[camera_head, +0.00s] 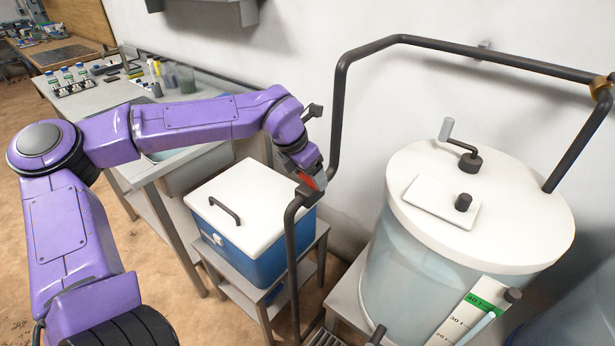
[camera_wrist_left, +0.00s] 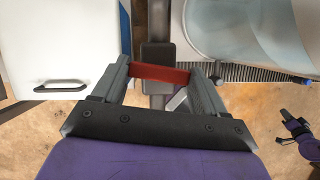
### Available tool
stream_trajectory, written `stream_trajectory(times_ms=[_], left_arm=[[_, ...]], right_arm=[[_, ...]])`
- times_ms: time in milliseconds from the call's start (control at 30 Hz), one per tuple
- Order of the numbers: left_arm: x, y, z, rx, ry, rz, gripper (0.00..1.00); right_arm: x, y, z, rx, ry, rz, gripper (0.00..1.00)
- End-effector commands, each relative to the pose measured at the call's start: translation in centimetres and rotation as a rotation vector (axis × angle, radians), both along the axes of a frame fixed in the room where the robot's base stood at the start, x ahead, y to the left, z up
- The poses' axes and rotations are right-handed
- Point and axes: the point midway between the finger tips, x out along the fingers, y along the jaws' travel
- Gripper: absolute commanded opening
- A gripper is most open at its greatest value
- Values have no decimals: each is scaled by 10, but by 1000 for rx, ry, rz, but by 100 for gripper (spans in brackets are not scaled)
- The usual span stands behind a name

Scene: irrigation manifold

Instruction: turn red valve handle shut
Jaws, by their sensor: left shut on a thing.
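The red valve handle (camera_wrist_left: 160,74) lies crosswise between the two fingers of my left gripper (camera_wrist_left: 163,76) in the left wrist view. The gripper is shut on it, with a finger at each end. In the head view the handle (camera_head: 318,180) shows as a small red patch, partly hidden by my left gripper (camera_head: 311,176). It sits at the top of a dark pipe (camera_head: 291,250). A dark block (camera_wrist_left: 157,55) shows just beyond the handle in the wrist view. My right gripper is not clearly visible in the head view; a small purple and dark arm part shows at the wrist view's right edge.
A blue cooler with a white lid (camera_head: 245,205) stands on a small table left of the pipe. A large clear tank with a white lid (camera_head: 500,215) stands to the right. A dark pipe (camera_head: 440,45) runs along the wall behind. A bench with bottles (camera_head: 110,90) is at far left.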

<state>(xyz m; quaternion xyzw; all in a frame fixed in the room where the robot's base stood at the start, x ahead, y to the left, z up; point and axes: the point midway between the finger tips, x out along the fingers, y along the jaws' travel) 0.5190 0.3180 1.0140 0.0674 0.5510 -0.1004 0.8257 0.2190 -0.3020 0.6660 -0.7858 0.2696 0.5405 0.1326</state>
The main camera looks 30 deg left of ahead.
Motion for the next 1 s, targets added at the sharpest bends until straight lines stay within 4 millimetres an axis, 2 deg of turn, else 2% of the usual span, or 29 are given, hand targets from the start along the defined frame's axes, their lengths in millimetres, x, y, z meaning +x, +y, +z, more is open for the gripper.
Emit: stream_trajectory(times_ms=[400,900,933,1000], left_arm=[[0,-1,0,0,0,164,42],[0,-1,0,-1,1,182,42],[0,-1,0,-1,1,182,76],[0,-1,0,-1,1,182,98]], right_arm=[[0,0,-12,0,0,0,0],[0,0,-12,0,0,0,0],[0,0,-12,0,0,0,0],[0,0,-12,0,0,0,0]])
